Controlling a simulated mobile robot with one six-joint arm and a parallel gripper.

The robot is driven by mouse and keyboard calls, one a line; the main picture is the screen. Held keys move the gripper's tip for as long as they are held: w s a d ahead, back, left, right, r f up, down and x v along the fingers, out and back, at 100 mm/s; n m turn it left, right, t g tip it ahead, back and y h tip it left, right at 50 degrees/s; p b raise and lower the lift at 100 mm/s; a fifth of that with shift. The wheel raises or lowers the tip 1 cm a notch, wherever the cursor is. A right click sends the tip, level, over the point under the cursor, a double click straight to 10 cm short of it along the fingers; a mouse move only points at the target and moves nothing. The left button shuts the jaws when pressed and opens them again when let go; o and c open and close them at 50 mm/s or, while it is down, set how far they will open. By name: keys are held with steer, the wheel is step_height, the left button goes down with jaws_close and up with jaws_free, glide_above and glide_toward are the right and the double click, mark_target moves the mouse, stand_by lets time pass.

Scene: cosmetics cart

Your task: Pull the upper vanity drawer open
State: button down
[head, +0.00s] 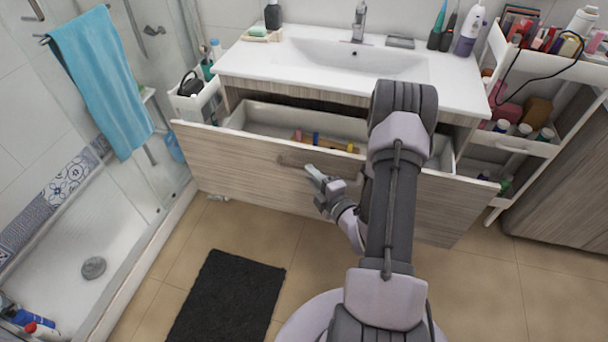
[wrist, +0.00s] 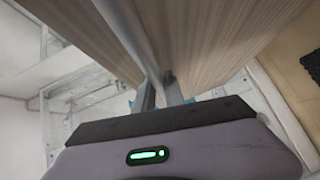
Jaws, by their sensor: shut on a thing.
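The upper vanity drawer (head: 235,167) has a wood-grain front and stands pulled well out from under the white sink top, with its inside showing. A few small items and a brown tray lie in it. My gripper (head: 316,174) is at the middle of the drawer front, at the bar handle (head: 290,160). In the wrist view the handle (wrist: 128,35) runs along the wood front, and the fingers of my gripper (wrist: 160,92) are shut on it. My arm hides the right part of the drawer and front.
The white sink top (head: 450,85) holds bottles and a soap dish. A cosmetics cart (head: 520,147) stands at the right. A glass shower with a blue towel (head: 100,80) is at the left. A dark mat (head: 228,300) lies on the otherwise clear tiled floor.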

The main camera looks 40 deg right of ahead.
steer(key=shift+s+a, duration=0.2)
steer(key=shift+a, duration=0.15)
steer(key=c, duration=1.4)
jaws_free()
steer(key=s+r+p, duration=0.1)
steer(key=s+p, duration=0.1)
steer(key=s, duration=0.5)
steer(key=shift+s+a, duration=0.2)
steer(key=shift+a, duration=0.2)
